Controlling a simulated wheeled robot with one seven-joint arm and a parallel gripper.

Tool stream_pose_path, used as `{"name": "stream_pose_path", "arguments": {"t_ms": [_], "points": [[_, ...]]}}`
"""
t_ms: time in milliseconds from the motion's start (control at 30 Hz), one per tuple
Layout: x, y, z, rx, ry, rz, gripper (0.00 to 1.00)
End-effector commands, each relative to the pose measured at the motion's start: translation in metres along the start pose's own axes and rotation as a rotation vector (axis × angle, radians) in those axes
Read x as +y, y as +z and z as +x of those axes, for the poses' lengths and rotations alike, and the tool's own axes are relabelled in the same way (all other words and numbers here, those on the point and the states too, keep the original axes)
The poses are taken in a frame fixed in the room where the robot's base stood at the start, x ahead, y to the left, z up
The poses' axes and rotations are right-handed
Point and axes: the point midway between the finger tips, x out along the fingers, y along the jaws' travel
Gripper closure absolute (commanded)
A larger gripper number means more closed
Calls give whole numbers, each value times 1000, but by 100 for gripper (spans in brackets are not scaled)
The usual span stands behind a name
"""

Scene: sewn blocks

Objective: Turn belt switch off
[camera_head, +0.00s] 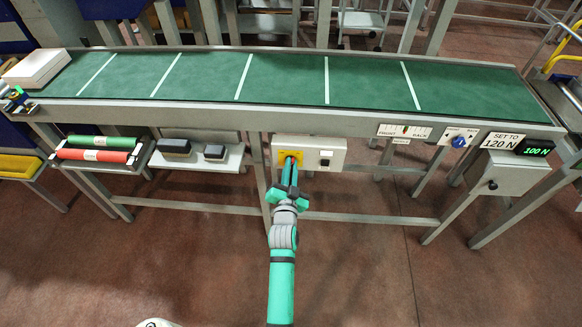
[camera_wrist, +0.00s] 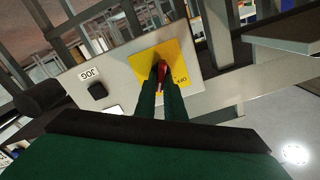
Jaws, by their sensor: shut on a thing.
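The belt's control box (camera_head: 328,152) is a pale panel under the front rail of the green conveyor belt (camera_head: 290,80). On its left is a yellow plate (camera_head: 278,158), which also shows in the wrist view (camera_wrist: 146,58). A red switch handle (camera_wrist: 161,72) stands on that plate. My gripper (camera_head: 291,162) reaches up to the plate. In the wrist view my gripper (camera_wrist: 161,85) is shut on the red handle, one finger on each side. The fingers hide part of the handle, and I cannot read its exact position.
A black button (camera_wrist: 97,91) labelled JOG sits beside the yellow plate. A shelf with green (camera_head: 101,142) and red rollers and dark blocks (camera_head: 175,147) stands left. A white box (camera_head: 37,68) lies at the belt's left end.

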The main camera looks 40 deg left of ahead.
Motion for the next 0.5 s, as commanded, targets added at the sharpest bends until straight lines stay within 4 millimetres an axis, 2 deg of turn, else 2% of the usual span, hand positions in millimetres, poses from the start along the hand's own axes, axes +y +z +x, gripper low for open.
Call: {"name": "stream_pose_path", "arguments": {"t_ms": [500], "points": [[-3, 1, 0, 0, 1, -492, 100]]}}
